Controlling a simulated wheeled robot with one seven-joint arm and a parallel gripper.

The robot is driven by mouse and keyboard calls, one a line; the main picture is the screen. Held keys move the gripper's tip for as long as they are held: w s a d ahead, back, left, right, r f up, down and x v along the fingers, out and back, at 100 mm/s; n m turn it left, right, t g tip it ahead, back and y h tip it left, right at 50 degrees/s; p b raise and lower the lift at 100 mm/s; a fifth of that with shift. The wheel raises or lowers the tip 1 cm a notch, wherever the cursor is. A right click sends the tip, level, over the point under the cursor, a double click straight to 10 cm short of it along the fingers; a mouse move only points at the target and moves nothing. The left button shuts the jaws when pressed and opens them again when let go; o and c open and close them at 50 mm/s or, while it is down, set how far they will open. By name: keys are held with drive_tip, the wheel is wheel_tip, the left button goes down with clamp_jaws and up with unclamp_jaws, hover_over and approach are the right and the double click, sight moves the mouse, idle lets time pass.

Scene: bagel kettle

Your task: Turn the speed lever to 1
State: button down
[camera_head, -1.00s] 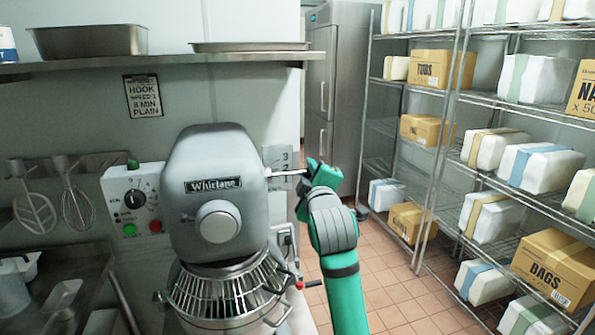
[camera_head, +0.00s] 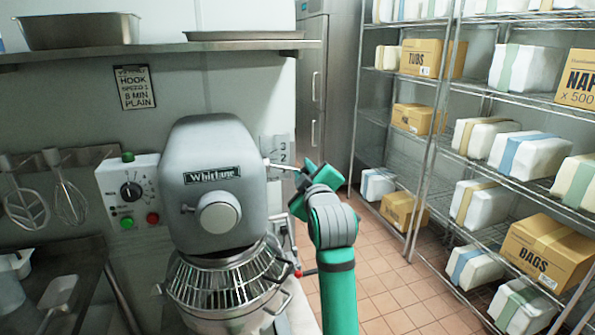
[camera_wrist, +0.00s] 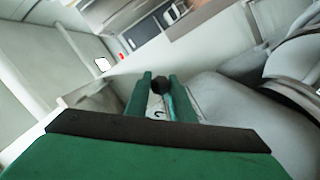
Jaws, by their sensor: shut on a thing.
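The grey Whirlane mixer (camera_head: 212,150) stands left of centre in the head view. Its speed lever (camera_head: 281,167) is a thin rod running from the mixer's right side to my gripper, sloping slightly down to the right. Behind it is a pale number plate (camera_head: 277,148) with a 3 and a 2 visible; its lower part is hidden. My green gripper (camera_head: 302,177) is at the lever's outer end. In the wrist view, the dark lever knob (camera_wrist: 161,86) sits between my two fingertips, which are shut on it. A digit that looks like 2 shows just below the knob.
A control box (camera_head: 130,191) with a dial and buttons is on the wall left of the mixer. The wire-guarded bowl (camera_head: 225,285) is below the mixer head. Wire shelving (camera_head: 437,140) with boxes stands at the right. Tiled floor (camera_head: 385,275) is open between.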

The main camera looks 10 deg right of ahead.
drive_tip(key=shift+a, duration=0.15)
drive_tip(key=c, duration=1.5)
unclamp_jaws()
drive_tip(key=shift+c, duration=0.2)
drive_tip(key=s, duration=1)
drive_tip(key=shift+s+a+r, duration=0.25)
drive_tip(key=shift+s+r, duration=0.05)
drive_tip(key=shift+s, duration=0.1)
